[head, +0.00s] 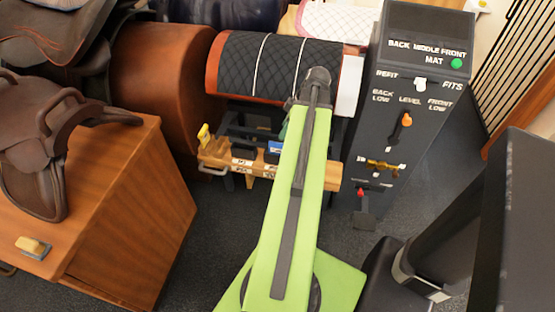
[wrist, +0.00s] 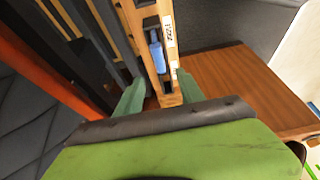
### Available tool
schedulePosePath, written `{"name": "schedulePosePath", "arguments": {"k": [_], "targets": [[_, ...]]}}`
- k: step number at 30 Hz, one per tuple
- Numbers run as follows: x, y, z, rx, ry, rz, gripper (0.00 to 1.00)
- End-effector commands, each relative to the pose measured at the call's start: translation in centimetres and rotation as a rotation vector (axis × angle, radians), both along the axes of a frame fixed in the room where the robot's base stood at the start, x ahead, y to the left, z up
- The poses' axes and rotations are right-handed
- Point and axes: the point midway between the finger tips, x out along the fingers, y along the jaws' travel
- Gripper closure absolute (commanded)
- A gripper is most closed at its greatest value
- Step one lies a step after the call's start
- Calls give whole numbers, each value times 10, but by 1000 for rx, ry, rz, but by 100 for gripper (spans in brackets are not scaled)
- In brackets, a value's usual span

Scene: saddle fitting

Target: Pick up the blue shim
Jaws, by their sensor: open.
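The blue shim (wrist: 157,55) sits in a slot of the wooden rack (wrist: 140,25) in the wrist view, near the rack's lower end. In the head view a small part of the blue shim (head: 273,148) shows just left of my green arm, on the wooden rack (head: 333,176). My gripper (wrist: 160,88) is open, with its two green fingers apart on either side of the rack's end. The shim lies beyond the fingertips in the wrist view, and nothing is between the fingers' grip. In the head view my arm hides most of the gripper.
A yellow piece (head: 204,135) stands at the rack's left end. A padded black mat (head: 262,75) lies over the form behind. A dark control panel (head: 420,85) stands right of the rack. A wooden cabinet (head: 140,215) bearing a brown saddle (head: 35,150) is at the left.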

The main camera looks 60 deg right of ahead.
Motion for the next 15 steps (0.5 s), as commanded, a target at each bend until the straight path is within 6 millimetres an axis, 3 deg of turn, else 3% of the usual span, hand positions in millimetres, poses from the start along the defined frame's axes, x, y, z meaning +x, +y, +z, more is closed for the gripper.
{"name": "schedulePosePath", "arguments": {"k": [1, 4, 15], "targets": [[5, 2, -23, 1, 0, 1, 55], [13, 4, -42, 1, 0, 1, 55], [20, 6, -59, 1, 0, -1, 55]]}}
